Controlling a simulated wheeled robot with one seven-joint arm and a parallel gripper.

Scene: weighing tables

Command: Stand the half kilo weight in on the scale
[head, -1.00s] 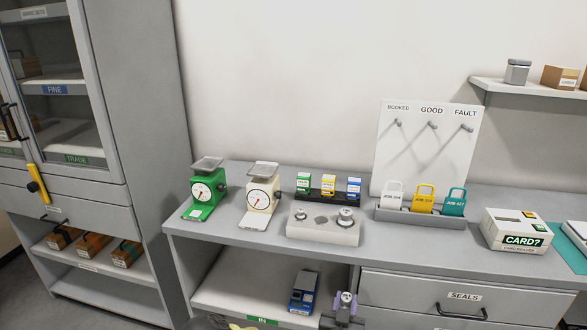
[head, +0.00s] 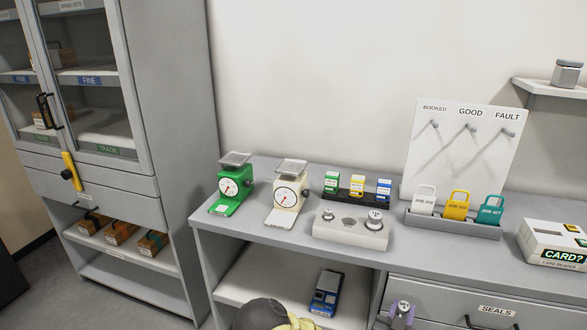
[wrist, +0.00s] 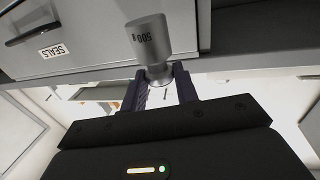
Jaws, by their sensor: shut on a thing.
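My gripper (head: 402,315) is shut on a silver weight (wrist: 148,38) marked 500 g, in front of the counter's drawers. The dark purple fingers (wrist: 162,88) close on its narrow knob in the wrist view. In the head view the weight (head: 403,306) shows small between the fingers. A green dial scale (head: 230,187) and a cream dial scale (head: 287,195) stand on the counter, their top pans empty. My gripper is to the right of both and lower in the picture.
A pale weight block (head: 350,232) holds weights at its ends and has a dark empty-looking recess between. Small coloured boxes (head: 357,188) stand behind it. Padlocks sit in a grey tray (head: 455,223); a card reader (head: 556,245) is at right. A blue device (head: 326,293) sits on the lower shelf.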

